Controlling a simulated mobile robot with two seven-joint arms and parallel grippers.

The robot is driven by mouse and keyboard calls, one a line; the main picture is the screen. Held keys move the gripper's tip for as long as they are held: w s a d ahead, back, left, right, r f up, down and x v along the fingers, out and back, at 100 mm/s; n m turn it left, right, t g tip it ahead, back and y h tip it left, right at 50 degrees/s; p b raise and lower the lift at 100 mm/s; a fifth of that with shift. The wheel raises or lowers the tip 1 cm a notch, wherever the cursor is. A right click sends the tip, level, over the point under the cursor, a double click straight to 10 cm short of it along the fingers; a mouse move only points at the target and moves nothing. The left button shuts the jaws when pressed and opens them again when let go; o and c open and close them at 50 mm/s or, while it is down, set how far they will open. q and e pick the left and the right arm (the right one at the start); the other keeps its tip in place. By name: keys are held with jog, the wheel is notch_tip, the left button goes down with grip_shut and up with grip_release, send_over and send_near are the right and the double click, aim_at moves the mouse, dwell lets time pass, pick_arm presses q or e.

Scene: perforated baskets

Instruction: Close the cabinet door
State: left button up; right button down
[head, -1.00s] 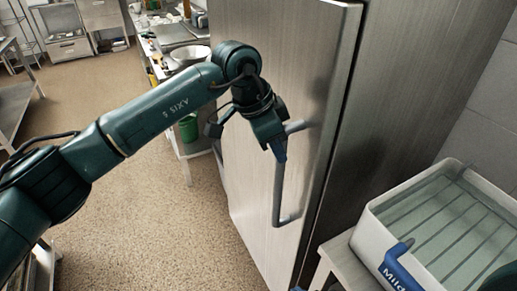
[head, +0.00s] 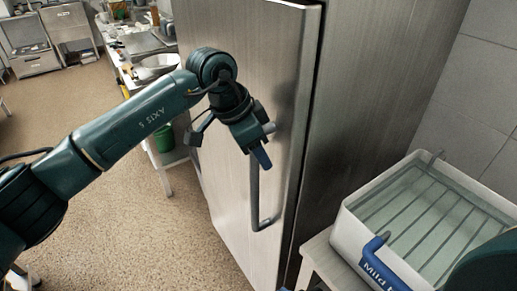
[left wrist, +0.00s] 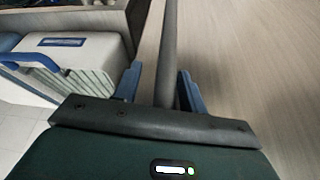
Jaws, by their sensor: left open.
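The cabinet door (head: 265,50) is a tall brushed-steel panel, with a dark narrow gap along its right edge beside the cabinet's side wall (head: 370,90). Its grey bar handle (head: 255,195) stands upright near that edge. My left gripper (head: 262,152) is at the upper part of the handle, its fingers pointing down. In the left wrist view the handle bar (left wrist: 169,45) runs between the two blue fingers of my left gripper (left wrist: 160,88), which are apart on either side of it. Whether a finger touches the bar is unclear. My right gripper is not in view.
A white basket (head: 350,232) with a blue handle stands on a small table (head: 318,258) right of the cabinet. A sink counter (head: 125,65) with a green bucket (head: 164,138) is behind the door's left side. Speckled floor (head: 150,240) is clear at lower left.

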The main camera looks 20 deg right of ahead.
pick_arm(q)
jog(key=b+v, duration=0.2)
jog(key=v, duration=1.1)
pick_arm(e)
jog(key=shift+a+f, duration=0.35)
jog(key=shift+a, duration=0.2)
pick_arm(q)
jog(key=shift+s, duration=0.15)
